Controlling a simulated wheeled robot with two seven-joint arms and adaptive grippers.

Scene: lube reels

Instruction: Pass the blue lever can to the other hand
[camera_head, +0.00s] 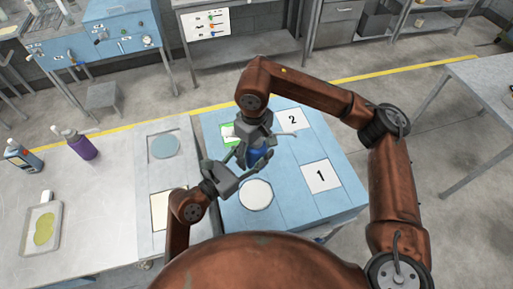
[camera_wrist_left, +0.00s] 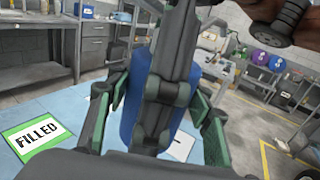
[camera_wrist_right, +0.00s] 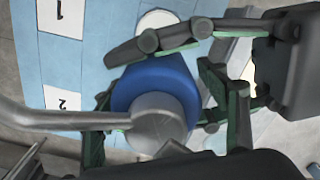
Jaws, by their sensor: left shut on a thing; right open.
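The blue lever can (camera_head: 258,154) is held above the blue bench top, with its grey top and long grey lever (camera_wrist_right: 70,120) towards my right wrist. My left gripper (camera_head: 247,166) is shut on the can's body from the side. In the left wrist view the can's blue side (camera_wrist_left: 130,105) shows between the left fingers. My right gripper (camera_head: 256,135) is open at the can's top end. One of its dark fingers crosses in front of the can in the left wrist view. I cannot tell whether its fingers touch the can.
The blue bench top (camera_head: 318,218) carries cards marked 1 (camera_head: 321,176) and 2 (camera_head: 293,120), a green FILLED card (camera_wrist_left: 38,138) and a white disc (camera_head: 256,194). A purple bottle (camera_head: 80,145), a blue bottle (camera_head: 22,156) and a tray (camera_head: 41,229) stand on the grey table at left.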

